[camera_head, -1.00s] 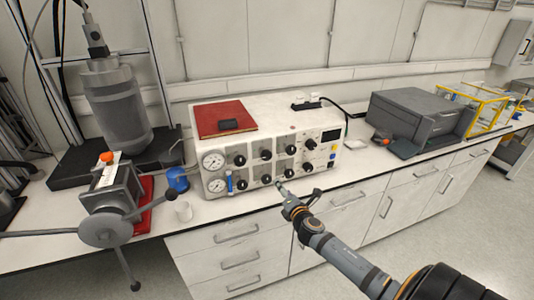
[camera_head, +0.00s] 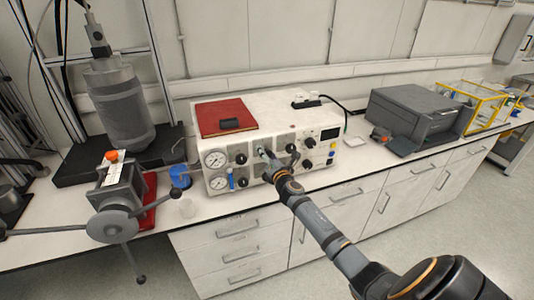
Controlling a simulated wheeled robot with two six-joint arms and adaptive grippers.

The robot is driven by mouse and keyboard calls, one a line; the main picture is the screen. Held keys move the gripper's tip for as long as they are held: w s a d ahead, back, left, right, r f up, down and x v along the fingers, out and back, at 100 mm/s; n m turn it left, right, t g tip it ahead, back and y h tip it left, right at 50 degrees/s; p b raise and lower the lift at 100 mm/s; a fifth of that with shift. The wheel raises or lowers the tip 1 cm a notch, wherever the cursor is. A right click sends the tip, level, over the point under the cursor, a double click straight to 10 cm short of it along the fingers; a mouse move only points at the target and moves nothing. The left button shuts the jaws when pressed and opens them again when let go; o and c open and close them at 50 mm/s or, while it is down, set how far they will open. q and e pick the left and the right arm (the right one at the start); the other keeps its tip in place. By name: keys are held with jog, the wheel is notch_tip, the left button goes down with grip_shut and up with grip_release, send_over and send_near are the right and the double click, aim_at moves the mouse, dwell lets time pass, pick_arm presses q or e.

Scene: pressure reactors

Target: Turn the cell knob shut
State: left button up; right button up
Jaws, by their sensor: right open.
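The control box (camera_head: 275,118) is white, with two round gauges and rows of black knobs on its front panel. I cannot read the labels, so I cannot tell which knob is the cell knob. Upper-row knobs show at the left (camera_head: 241,159) and right (camera_head: 310,143). My right gripper (camera_head: 266,156) is open in front of the middle of the panel, with its tips over the upper row. It hides part of the knobs behind it, and I cannot tell whether it touches one. My left gripper is not in view.
A red book (camera_head: 225,113) with a small black object lies on the box. A grey vessel (camera_head: 121,105) and a valve with a hand wheel (camera_head: 113,225) stand at left, near a blue-capped bottle (camera_head: 180,176). A dark grey machine (camera_head: 420,115) stands at right.

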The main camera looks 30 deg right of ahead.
jog(key=shift+w, duration=0.1)
jog(key=shift+c, duration=0.8)
jog(key=c, duration=1)
jog(key=shift+c, duration=0.2)
